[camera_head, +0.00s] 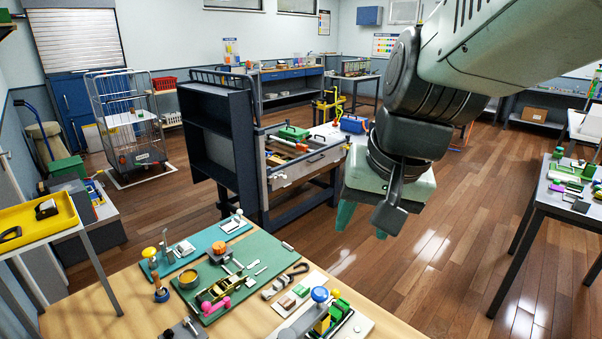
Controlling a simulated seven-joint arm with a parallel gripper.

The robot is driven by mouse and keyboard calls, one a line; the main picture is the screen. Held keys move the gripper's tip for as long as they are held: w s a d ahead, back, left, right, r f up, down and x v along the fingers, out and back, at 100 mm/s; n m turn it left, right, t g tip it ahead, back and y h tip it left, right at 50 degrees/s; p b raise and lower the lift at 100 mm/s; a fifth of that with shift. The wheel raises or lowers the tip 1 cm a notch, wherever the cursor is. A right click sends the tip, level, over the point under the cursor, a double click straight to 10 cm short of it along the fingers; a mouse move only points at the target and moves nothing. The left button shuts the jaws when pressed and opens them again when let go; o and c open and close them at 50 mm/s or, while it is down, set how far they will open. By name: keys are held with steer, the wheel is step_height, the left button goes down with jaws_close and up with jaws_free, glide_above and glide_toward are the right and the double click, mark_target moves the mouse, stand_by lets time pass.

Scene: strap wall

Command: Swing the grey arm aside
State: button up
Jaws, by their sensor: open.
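My gripper (363,223) hangs above the floor beyond the back right edge of the wooden table (130,316). Its two teal fingertips are apart, with nothing visible between them. It is clear of the things on the table. A green board (262,246) on the table carries small fittings, including an orange knob (220,247), a brass-coloured piece and a pink piece (216,307). Small grey bars also sit on the board, so I cannot tell which piece is the grey arm.
A pale board with a blue knob (319,294) and coloured blocks is at the table's front right. A teal board (205,242) lies at the back. A dark cabinet (212,130) and workbench stand behind. Another table (547,197) is at right. The floor between is open.

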steer(key=w+f+m+g, duration=0.2)
steer(key=w+f, duration=0.6)
steer(key=f, duration=0.1)
steer(key=m, duration=0.3)
glide_toward(336, 291)
steer(key=shift+g, duration=0.3)
steer(key=f, duration=0.3)
steer(key=w+f, duration=0.1)
steer(key=f, duration=0.2)
steer(key=a+f, duration=0.1)
steer(key=f, duration=0.2)
steer(key=shift+w, duration=0.3)
jaws_close()
